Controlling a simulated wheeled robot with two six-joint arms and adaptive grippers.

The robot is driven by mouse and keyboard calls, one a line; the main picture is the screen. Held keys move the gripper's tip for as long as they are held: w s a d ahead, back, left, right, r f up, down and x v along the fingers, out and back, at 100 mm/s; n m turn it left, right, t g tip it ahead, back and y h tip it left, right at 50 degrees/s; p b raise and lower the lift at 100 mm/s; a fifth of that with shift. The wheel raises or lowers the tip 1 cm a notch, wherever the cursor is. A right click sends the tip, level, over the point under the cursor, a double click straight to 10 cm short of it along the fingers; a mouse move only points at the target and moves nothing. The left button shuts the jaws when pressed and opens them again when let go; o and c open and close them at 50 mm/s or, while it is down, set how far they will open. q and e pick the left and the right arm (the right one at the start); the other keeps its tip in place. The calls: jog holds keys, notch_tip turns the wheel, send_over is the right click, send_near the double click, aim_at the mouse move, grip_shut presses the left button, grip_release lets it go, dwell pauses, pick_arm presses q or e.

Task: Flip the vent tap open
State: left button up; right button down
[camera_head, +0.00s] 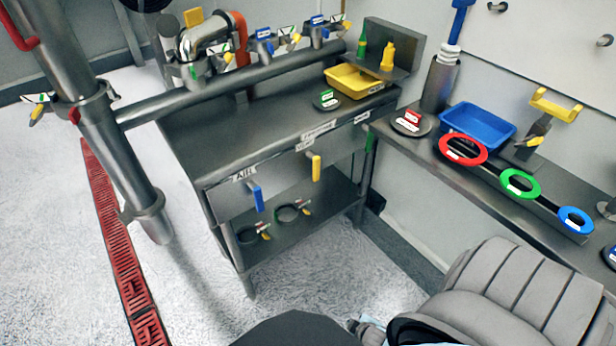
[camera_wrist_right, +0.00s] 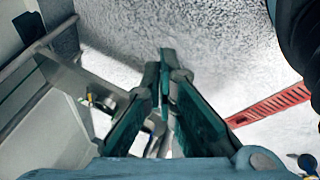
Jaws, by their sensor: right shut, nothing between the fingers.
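Two lever taps hang on the front panel of the grey metal bench. One has a blue handle (camera_head: 256,196) and the other a yellow handle (camera_head: 316,167). Both handles point downward. Small white labels sit above them; the label above the yellow one (camera_head: 305,145) seems to start with V but is too blurred to be sure. My right gripper (camera_wrist_right: 166,56) shows in the wrist view, its teal-padded fingers meeting at the tips, shut and empty above the floor. No tap handle is clear in the wrist view. My left gripper is not in view.
The bench's lower shelf holds two ring clamps (camera_head: 290,213). A yellow tray (camera_head: 355,81) and a green-tagged disc (camera_head: 327,101) stand on top. A steel pipe (camera_head: 245,87) runs above the bench. A side counter holds a blue tray (camera_head: 480,126) and coloured rings.

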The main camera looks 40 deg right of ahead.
jog(key=w+d+r+n+t+h+b, duration=0.1)
jog(key=w+d+r+n+t+b, duration=0.15)
jog(key=w, duration=0.75)
pick_arm(q)
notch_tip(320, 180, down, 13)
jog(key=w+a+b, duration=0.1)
jog(key=b, duration=0.7)
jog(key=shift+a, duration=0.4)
pick_arm(e)
jog(key=w+r+n+t, duration=0.2)
jog(key=w+r, duration=0.3)
jog(key=r, duration=0.3)
jog(key=w+r+n+t+h, duration=0.1)
jog(key=w+r+n+t, duration=0.2)
jog(key=r, duration=0.4)
jog(key=w+r+n+t, duration=0.3)
jog(key=w+r+t, duration=0.2)
jog(key=r, duration=0.3)
jog(key=shift+w+d+r, duration=0.25)
jog(key=shift+w+r, duration=0.1)
jog(key=shift+w, duration=0.5)
jog(key=shift+w, duration=0.1)
